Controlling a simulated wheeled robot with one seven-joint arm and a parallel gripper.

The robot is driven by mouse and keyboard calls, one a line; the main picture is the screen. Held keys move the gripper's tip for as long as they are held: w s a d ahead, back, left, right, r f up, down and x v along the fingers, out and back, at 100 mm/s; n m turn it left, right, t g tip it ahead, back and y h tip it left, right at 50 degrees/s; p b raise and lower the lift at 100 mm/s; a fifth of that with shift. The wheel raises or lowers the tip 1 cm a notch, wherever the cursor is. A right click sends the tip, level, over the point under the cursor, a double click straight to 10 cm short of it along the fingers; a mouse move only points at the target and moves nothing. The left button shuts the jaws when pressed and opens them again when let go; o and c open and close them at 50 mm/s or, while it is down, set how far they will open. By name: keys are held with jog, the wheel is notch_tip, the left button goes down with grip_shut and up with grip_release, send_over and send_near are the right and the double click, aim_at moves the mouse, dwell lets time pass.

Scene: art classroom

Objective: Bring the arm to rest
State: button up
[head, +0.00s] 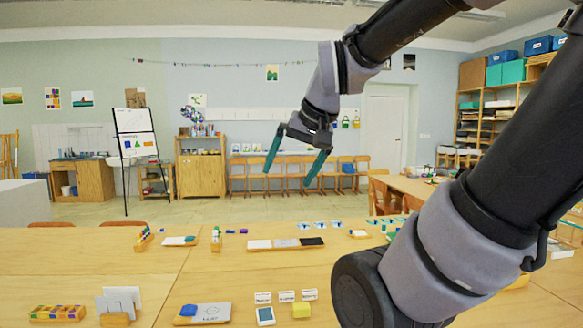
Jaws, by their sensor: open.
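My gripper (296,160) hangs in the air above the far part of the tables in the head view. Its two teal fingers point down and stand wide apart, with nothing between them. My arm comes in from the right side, with its large elbow low at the right and its forearm crossing the top right. The arm hides part of the table's right side and the room behind it.
Chairs (290,172) line the back wall. Shelves (497,110) stand at right.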

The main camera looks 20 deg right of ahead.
jog(key=shift+s+a+r, duration=0.2)
jog(key=shift+s, duration=0.35)
jog(key=shift+s+a+r, duration=0.15)
jog(key=shift+s, duration=0.35)
dwell(0.5)
